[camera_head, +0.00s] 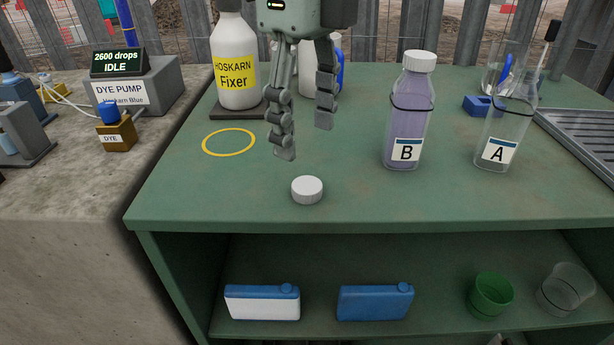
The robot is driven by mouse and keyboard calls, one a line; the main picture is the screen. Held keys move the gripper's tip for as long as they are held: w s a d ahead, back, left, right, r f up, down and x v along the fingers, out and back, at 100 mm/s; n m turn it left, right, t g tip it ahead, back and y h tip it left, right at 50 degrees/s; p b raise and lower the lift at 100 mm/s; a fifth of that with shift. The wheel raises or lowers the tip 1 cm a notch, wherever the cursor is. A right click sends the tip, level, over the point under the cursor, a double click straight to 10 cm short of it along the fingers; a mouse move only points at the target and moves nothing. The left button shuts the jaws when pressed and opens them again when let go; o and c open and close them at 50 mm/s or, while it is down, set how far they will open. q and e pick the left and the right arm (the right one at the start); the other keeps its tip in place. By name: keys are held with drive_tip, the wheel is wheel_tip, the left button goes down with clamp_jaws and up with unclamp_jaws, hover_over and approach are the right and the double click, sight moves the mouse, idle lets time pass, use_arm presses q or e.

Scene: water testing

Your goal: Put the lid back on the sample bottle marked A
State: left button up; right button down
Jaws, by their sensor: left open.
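A white lid (307,190) lies on the green bench top near its front edge. My left gripper (304,141) is open and empty, pointing down above and behind the lid, apart from it. The sample bottle marked A (508,126) stands upright at the right of the bench; it is clear, looks empty, and shows no lid on its neck. A bottle marked B (409,116) holds purple liquid, has a white lid on and stands left of bottle A. My right gripper is not in view.
A large fixer bottle (236,70) and a white jug (313,79) stand behind my left gripper. A yellow ring (229,142) marks the bench. A blue block (478,105) and a metal drainer (582,140) flank bottle A. The bench between the lid and bottle B is clear.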

sight(307, 184)
use_arm(q)
drive_tip(key=shift+f, duration=1.45)
wheel_tip(307, 184, down, 5)
drive_tip(key=shift+w+r+p, duration=0.1)
drive_tip(key=shift+p, duration=0.4)
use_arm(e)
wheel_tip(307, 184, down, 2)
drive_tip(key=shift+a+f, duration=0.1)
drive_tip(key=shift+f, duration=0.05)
use_arm(q)
drive_tip(key=c, duration=0.8)
